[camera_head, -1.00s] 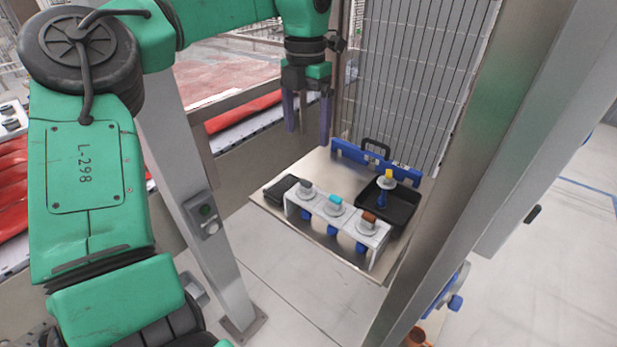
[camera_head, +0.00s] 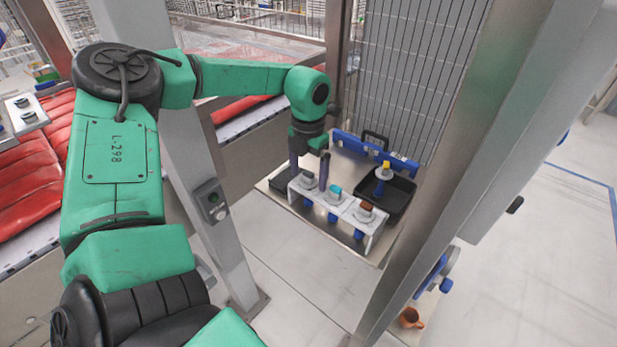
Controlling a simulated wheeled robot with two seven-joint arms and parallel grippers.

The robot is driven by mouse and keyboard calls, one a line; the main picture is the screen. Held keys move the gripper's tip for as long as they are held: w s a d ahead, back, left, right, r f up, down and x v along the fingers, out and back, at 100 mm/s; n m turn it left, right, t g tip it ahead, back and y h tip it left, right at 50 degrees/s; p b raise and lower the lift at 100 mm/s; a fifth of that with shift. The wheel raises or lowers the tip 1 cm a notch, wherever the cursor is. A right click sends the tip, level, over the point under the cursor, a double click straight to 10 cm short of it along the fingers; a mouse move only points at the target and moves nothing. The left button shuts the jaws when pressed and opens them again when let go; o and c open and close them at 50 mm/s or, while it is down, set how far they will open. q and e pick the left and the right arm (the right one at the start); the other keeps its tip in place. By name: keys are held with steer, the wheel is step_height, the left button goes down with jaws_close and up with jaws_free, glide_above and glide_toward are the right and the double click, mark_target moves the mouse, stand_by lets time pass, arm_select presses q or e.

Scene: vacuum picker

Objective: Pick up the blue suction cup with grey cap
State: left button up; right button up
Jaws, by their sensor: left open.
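The suction cup with the grey cap (camera_head: 307,181) sits in the leftmost place of a white rack (camera_head: 352,214) on a metal table; a blue part shows below the rack top under it. My left gripper (camera_head: 308,176) points down at this cup, its dark fingers apart, one to the left of the grey cap and one to the right. I cannot tell whether the fingers are level with the cap or behind it, and I see no contact. My right gripper is not in view.
Beside it in the rack stand a teal-capped cup (camera_head: 334,191) and a brown-capped cup (camera_head: 366,208). A yellow-capped cup (camera_head: 384,171) stands in a black tray (camera_head: 402,195). A blue bracket (camera_head: 400,163), a wire fence (camera_head: 415,70) and metal posts (camera_head: 455,165) bound the table.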

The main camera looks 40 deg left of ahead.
arm_select(q)
steer(key=shift+w, duration=0.1)
steer(key=c, duration=1)
steer(key=shift+c, duration=0.8)
step_height(320, 180, up, 10)
steer(key=shift+f+b, duration=0.25)
steer(key=shift+b, duration=0.85)
step_height(320, 180, up, 11)
steer(key=shift+f, duration=0.2)
